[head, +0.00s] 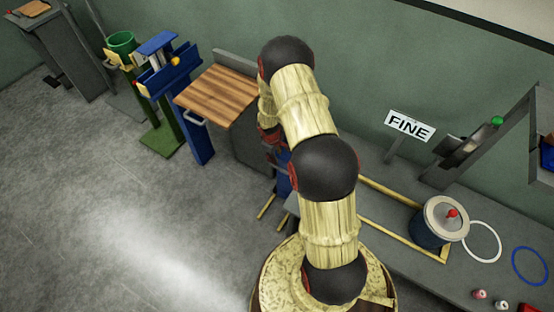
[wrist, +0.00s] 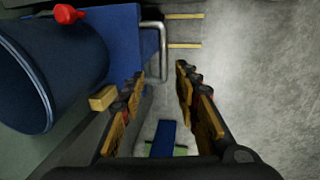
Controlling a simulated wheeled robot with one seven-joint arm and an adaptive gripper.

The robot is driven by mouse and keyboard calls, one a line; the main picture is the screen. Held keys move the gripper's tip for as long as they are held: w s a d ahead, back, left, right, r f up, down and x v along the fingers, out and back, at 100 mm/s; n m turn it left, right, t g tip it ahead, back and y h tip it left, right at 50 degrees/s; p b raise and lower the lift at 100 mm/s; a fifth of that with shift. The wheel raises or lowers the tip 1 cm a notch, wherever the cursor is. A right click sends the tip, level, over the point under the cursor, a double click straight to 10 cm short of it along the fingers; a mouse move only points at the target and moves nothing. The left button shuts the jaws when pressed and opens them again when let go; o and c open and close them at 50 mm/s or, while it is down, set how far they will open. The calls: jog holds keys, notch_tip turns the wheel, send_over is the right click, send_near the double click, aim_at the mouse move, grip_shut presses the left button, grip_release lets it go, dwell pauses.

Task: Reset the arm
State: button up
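My arm rises through the middle of the head view, bent, with its far end folded down behind its own links. My gripper is mostly hidden there. In the wrist view my gripper (wrist: 160,75) is open, its two fingers well apart with nothing between them. A dark blue cylinder (wrist: 45,70) with a red knob (wrist: 67,14) is close on the left of the fingers, and I see no contact. A bent metal handle (wrist: 163,50) shows just beyond the fingertips.
A wood-topped cabinet (head: 219,95), a blue stand (head: 193,118) and a green stand (head: 158,138) are left of my arm. At right, a grey bench (head: 395,220) holds a lidded canister (head: 430,234), a white ring (head: 499,251) and a FINE sign (head: 409,126). Floor at left is clear.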

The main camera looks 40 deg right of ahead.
jog(key=shift+r, duration=0.2)
jog(key=shift+s, duration=0.1)
dwell(0.4)
jog(key=s+a+r+m+g, duration=0.3)
jog(key=s+r, duration=0.1)
jog(key=s, duration=0.6)
jog(key=s+a+r+t, duration=0.2)
jog(key=s+a+r, duration=0.2)
jog(key=r, duration=1.1)
jog(key=s+a+r+t+y, duration=0.1)
jog(key=s+a+r+t, duration=0.2)
jog(key=a+r, duration=0.8)
jog(key=s+a+r+m+t+y, duration=0.1)
jog(key=s+a+r, duration=0.6)
jog(key=r, duration=1.3)
jog(key=shift+a+t, duration=0.2)
jog(key=shift+t, duration=0.7)
